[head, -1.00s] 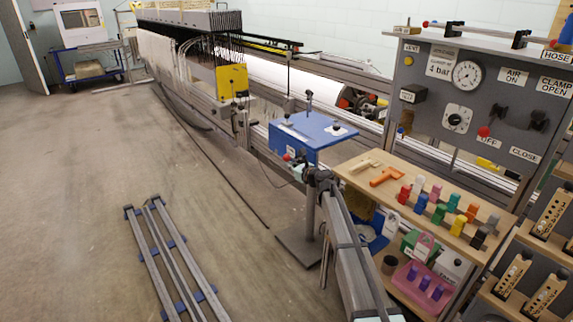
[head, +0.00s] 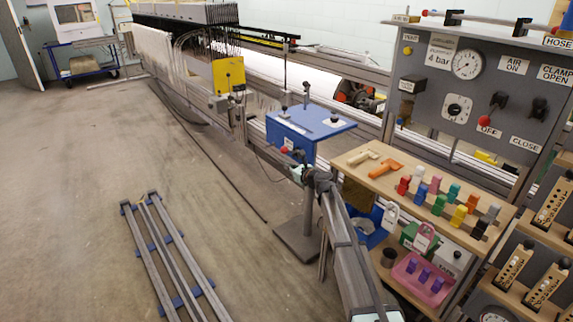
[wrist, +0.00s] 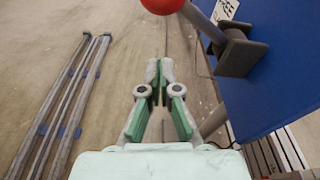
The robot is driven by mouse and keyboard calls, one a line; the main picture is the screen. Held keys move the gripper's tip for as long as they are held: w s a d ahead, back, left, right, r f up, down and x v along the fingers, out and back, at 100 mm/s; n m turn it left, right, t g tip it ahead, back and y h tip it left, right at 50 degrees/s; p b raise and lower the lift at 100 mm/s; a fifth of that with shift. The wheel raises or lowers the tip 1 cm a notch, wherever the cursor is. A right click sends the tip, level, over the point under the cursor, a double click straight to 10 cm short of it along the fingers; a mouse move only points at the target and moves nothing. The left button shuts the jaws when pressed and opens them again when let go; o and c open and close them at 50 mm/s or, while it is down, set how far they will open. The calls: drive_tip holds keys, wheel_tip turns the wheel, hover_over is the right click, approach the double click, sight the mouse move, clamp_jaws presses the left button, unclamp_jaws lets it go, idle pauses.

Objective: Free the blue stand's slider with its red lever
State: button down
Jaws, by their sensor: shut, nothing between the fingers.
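The blue stand (head: 309,124) is a blue box on a grey post beside the machine, with small fittings on top. Its red lever ball (head: 284,150) sticks out from the box's front face. In the wrist view the red ball (wrist: 162,5) is cut by the top edge, on a grey rod that runs to a dark bracket (wrist: 240,52) on the blue face (wrist: 275,80). My gripper (wrist: 160,66) is shut and empty, below the ball in that picture and apart from it. In the head view my gripper (head: 297,173) is just below the ball. I cannot make out the slider.
A wooden shelf (head: 400,165) with coloured pegs and a grey control panel (head: 470,85) stand to the right. A rail frame (head: 165,255) lies on the floor at the left. Open floor lies left of the stand.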

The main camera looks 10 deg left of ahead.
drive_tip(key=p+v, duration=0.1)
drive_tip(key=v, duration=1.8)
drive_tip(key=shift+r, duration=0.15)
drive_tip(key=s+d+f+n+g+h, duration=0.2)
drive_tip(key=s+f+n+g, duration=0.1)
drive_tip(key=s+f+n, duration=0.7)
drive_tip(key=s+d+f+n+g+h, duration=0.2)
drive_tip(key=s+f+n+g, duration=0.2)
drive_tip(key=s+f+n, duration=0.5)
drive_tip(key=s+d+f+n+g+h, duration=0.25)
drive_tip(key=s+d+f, duration=0.25)
drive_tip(key=s+f, duration=0.45)
drive_tip(key=s+d+f+n+g+h, duration=0.1)
drive_tip(key=s+d+f+g+h, duration=0.15)
drive_tip(key=s+d+f, duration=0.55)
drive_tip(key=s+d+f+n+g+h, duration=0.1)
drive_tip(key=s+d+f+g, duration=0.15)
drive_tip(key=s, duration=0.85)
drive_tip(key=s+d+f+g+h, duration=0.1)
drive_tip(key=s+d+f+g, duration=0.15)
drive_tip(key=s, duration=0.75)
drive_tip(key=s+d+f+n+g+h, duration=0.1)
drive_tip(key=s+d+f, duration=0.15)
drive_tip(key=s, duration=0.85)
wheel_tip(320, 180, up, 15)
drive_tip(key=w+p, duration=0.1)
drive_tip(key=p, duration=1.4)
drive_tip(key=shift+w+d+f+t+p, duration=0.2)
drive_tip(key=shift+w+d+t+p, duration=0.1)
drive_tip(key=shift+t, duration=0.1)
